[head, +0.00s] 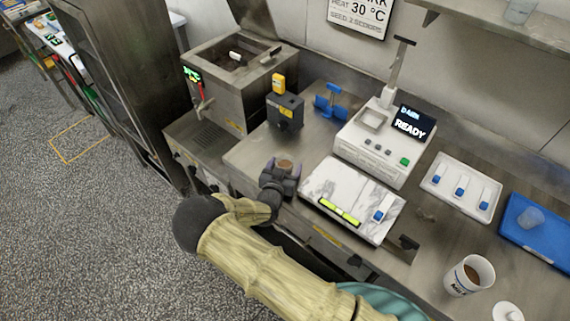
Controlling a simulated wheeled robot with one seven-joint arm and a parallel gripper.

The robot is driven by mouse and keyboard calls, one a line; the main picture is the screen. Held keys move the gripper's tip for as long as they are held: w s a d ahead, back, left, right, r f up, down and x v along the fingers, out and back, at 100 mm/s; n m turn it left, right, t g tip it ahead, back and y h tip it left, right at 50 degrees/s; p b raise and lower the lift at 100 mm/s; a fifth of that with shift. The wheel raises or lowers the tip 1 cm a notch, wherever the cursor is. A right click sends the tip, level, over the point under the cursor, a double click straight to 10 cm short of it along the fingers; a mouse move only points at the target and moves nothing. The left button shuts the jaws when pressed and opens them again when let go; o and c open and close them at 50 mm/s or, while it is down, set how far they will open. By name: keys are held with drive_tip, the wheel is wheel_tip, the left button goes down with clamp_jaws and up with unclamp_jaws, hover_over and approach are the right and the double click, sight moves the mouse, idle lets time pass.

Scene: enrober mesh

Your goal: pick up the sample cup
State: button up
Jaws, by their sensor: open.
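A small round cup with a brown top (285,164), which looks like the sample cup, stands on the steel counter left of the marble slab. My gripper (280,174) is low at this cup, with its dark jaws open around or right beside it. The jaws hide most of the cup's sides, and I cannot tell whether they touch it.
A dark device (285,113) and a blue stand (331,103) are behind the cup. A labelled white cup (470,275) stands front right.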

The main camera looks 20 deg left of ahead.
drive_tip(key=shift+c, duration=0.4)
drive_tip(key=c, duration=1)
drive_tip(key=shift+r, duration=0.1)
drive_tip(key=shift+r+b, duration=0.3)
drive_tip(key=shift+r, duration=0.35)
wheel_tip(320, 180, up, 8)
drive_tip(key=b, duration=0.2)
drive_tip(key=shift+r, duration=0.25)
